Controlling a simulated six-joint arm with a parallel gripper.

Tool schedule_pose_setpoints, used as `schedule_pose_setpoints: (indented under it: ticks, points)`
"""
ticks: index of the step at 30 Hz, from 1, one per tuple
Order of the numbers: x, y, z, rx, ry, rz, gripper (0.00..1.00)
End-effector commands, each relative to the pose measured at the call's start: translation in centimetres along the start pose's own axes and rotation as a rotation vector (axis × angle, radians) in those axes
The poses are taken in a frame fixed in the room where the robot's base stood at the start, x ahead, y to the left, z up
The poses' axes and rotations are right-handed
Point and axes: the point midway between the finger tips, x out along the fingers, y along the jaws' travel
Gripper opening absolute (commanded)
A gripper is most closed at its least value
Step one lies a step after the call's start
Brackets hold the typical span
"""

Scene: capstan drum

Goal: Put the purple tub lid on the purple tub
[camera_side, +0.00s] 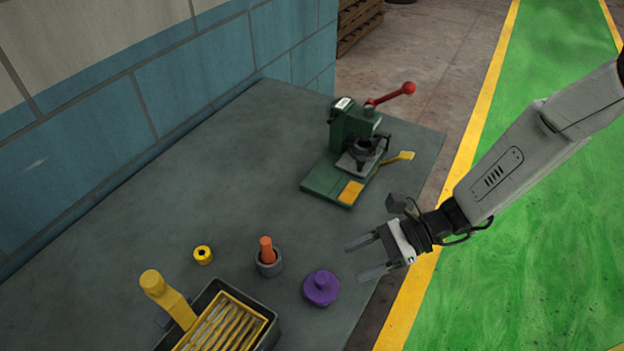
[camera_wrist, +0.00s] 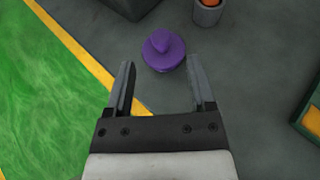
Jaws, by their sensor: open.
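A purple round lid with a knob (camera_side: 321,284) is near the front right edge of the grey bench. It appears to sit level on the purple tub, whose low side (camera_side: 320,302) shows only a little beneath it. The lid also shows in the wrist view (camera_wrist: 163,48), just beyond and between my fingertips. No other purple piece is in view. My gripper (camera_side: 355,261) is open and empty, above and to the right of the lid. Its two fingers are apart and touch nothing that I can see; the gripper also shows in the wrist view (camera_wrist: 160,66).
A grey cup (camera_side: 268,268) holding an orange-handled piece stands left of the lid. A yellow ring (camera_side: 203,255) and a dark bin with a yellow ribbed insert (camera_side: 268,335) are further left. A green press (camera_side: 350,135) with a red-knobbed lever stands at the back.

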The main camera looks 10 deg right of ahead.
Motion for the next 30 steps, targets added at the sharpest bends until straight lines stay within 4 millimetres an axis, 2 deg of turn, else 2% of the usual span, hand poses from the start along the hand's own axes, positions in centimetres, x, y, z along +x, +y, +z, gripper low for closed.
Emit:
schedule_pose_setpoints:
  ticks: [3, 9, 30]
  points:
    - [-1.4, -0.1, 0.0, 0.001, -0.001, -0.002, 0.71]
    - [-2.4, 0.0, 0.0, 0.001, -0.001, 0.0, 0.71]
    - [-2.8, 0.1, 0.0, -0.013, 0.011, 0.009, 0.71]
